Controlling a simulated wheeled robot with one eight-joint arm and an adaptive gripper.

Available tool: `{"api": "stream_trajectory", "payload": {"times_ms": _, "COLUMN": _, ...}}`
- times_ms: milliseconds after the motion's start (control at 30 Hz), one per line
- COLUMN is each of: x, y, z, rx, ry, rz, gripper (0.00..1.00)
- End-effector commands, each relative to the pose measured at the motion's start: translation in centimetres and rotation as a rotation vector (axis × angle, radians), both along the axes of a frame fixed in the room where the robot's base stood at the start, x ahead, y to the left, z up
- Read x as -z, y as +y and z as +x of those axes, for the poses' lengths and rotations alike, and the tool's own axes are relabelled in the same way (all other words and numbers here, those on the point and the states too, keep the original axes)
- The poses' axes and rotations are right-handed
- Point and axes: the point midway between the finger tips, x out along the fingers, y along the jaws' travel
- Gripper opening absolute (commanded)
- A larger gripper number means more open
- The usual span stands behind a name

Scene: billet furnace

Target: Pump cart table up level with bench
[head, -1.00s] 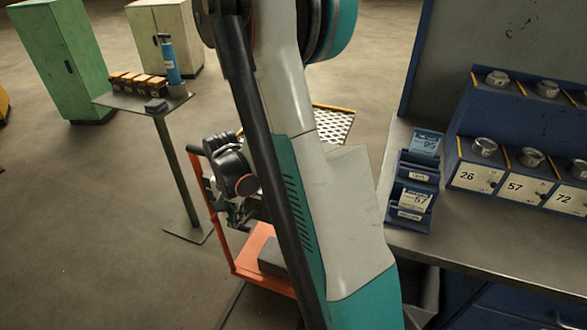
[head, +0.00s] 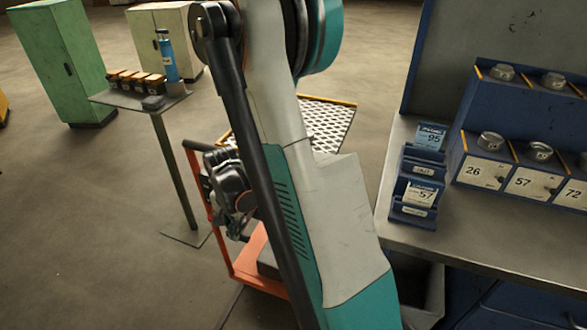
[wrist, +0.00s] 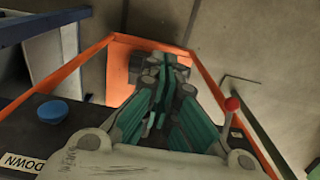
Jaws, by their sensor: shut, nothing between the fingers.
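The cart has an orange frame (head: 258,262) and stands left of the bench, partly hidden behind my arm. Its table top (head: 328,118), a perforated plate with a yellow edge, shows behind my arm. The bench (head: 470,235) is at the right. My gripper (wrist: 163,68) is shut and empty in the wrist view, pointing toward the orange cart frame (wrist: 205,75). A blue round button (wrist: 53,111) is at the left, near a "DOWN" label (wrist: 22,162).
A blue rack (head: 520,150) with numbered bins and metal parts stands on the bench. A blue card holder (head: 415,195) is at its left edge. A small stand (head: 135,100) holds a blue bottle and dark boxes. Green (head: 62,65) and cream (head: 165,38) cabinets stand behind. Floor at left is clear.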

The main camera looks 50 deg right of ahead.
Motion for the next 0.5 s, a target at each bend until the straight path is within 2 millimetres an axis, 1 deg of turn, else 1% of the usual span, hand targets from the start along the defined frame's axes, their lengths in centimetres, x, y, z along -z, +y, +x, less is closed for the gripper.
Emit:
{"api": "stream_trajectory", "payload": {"times_ms": 33, "x": 0.50, "y": 0.12, "z": -0.04, "rx": 0.000, "ry": 0.001, "rz": 0.002, "gripper": 0.00}}
{"api": "stream_trajectory", "payload": {"times_ms": 200, "x": 1.35, "y": 0.28, "z": -0.08, "rx": -0.001, "ry": 0.001, "rz": 0.004, "gripper": 0.00}}
{"api": "stream_trajectory", "payload": {"times_ms": 500, "x": 1.11, "y": 0.26, "z": -0.08, "rx": -0.001, "ry": 0.000, "rz": 0.004, "gripper": 0.00}}
